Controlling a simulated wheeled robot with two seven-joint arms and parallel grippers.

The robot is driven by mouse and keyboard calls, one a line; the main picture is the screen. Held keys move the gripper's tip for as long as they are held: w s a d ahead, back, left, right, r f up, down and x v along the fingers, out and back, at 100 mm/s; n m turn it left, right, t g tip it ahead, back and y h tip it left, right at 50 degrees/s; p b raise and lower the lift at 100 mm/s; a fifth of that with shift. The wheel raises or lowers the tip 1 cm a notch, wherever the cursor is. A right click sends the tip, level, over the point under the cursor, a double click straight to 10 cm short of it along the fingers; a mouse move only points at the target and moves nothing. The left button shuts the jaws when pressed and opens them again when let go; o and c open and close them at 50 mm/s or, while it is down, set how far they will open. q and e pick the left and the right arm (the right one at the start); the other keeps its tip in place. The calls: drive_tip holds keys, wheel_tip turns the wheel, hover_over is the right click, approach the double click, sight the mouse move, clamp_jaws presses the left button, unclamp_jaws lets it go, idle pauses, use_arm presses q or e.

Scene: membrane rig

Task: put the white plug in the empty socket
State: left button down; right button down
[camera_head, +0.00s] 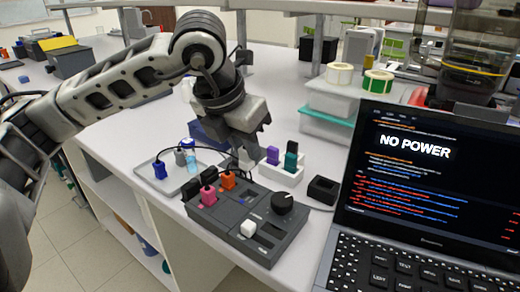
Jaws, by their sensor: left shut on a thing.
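My left gripper (244,146) comes in from the left and points down behind the dark grey rig box (240,242). It is shut on a small pale thing, which looks like the white plug (245,161); the fingers hide much of it. It is just left of the white holder with the purple plug. The rig box has black, pink (208,195) and orange (227,180) plugs along its back left edge. I cannot clearly make out the empty socket. My right gripper is not in view.
A white holder (281,176) carries purple (272,155) and dark green (291,156) plugs. A tray (172,187) at left holds a blue plug (160,170) and a vial (191,161). A white block (248,229) and black knob (282,203) top the rig. The laptop (415,185) reads NO POWER.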

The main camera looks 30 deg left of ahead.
sight(243, 163)
use_arm(q)
drive_tip(key=shift+f+b, duration=1.55)
drive_tip(key=shift+f, duration=0.9)
wheel_tip(243, 163, down, 2)
drive_tip(key=shift+f+b, duration=0.1)
drive_tip(key=shift+b, duration=0.75)
drive_tip(key=shift+f+b, duration=0.35)
drive_tip(key=shift+b, duration=0.1)
drive_tip(key=shift+f, duration=0.2)
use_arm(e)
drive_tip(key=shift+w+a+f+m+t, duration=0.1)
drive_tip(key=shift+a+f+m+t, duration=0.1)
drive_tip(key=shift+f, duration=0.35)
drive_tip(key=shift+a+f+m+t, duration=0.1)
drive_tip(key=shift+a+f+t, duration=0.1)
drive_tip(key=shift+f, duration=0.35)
use_arm(q)
drive_tip(key=shift+f+b, duration=0.15)
drive_tip(key=shift+b, duration=0.25)
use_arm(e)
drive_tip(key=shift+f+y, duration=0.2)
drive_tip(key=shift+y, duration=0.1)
use_arm(q)
drive_tip(key=c, duration=1.2)
unclamp_jaws()
drive_tip(key=shift+c, duration=0.2)
